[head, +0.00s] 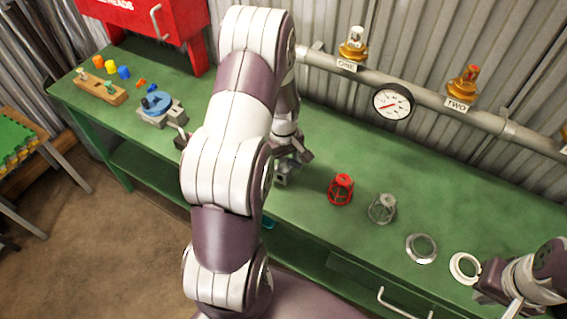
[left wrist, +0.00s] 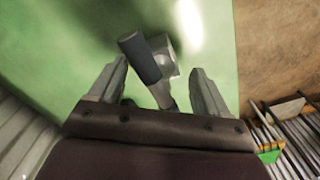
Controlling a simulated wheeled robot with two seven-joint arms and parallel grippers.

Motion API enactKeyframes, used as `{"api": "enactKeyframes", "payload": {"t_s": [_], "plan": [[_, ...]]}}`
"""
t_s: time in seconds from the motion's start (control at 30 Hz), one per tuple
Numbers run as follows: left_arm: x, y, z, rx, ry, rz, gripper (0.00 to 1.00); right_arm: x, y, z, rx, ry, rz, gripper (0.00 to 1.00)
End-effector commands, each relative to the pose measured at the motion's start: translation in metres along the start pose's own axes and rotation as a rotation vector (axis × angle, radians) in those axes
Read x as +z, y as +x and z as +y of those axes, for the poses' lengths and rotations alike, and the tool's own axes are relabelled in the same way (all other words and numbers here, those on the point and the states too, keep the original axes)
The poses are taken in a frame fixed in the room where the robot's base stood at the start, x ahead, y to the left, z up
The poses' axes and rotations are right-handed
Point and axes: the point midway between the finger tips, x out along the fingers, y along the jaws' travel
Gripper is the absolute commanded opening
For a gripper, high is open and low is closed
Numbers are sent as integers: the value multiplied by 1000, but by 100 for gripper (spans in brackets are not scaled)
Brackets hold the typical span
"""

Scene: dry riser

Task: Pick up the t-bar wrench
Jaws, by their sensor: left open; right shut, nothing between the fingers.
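The t-bar wrench shows in the left wrist view as a dark cylindrical grip (left wrist: 140,57) beside a grey metal block, with a thin shank running down between the fingers. It appears to lie over the green bench top. My left gripper (left wrist: 158,85) is open, with one finger on each side of the shank; contact cannot be told. In the head view my left gripper (head: 290,162) is low over the bench, just right of my arm. My arm hides much there, and the wrench cannot be made out clearly. My right gripper (head: 487,283) is shut and empty at the lower right.
The green bench (head: 335,245) carries a red cage (head: 341,190), a grey cage (head: 382,208), a metal ring (head: 421,248) and a white ring (head: 465,268) beside my right gripper. A pipe with gauge (head: 393,102) runs behind.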

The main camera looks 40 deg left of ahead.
Motion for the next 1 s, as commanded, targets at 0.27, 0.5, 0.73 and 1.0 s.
{"api": "enactKeyframes", "payload": {"t_s": [0.27, 0.5, 0.73, 1.0], "plan": [[1, 25, 0, 1, 1, 1, 77, 0, -2, 0, 0, 0, 0, 0], [1, 24, 0, 1, 1, 1, 35, 0, -2, 0, 0, 0, 0, 0], [0, 24, 1, 1, 1, 2, 8, 0, -2, 0, 0, 0, 0, 0], [0, 8, 1, 4, 1, 5, 8, 0, 0, 0, 0, 0, 0, 0]]}}
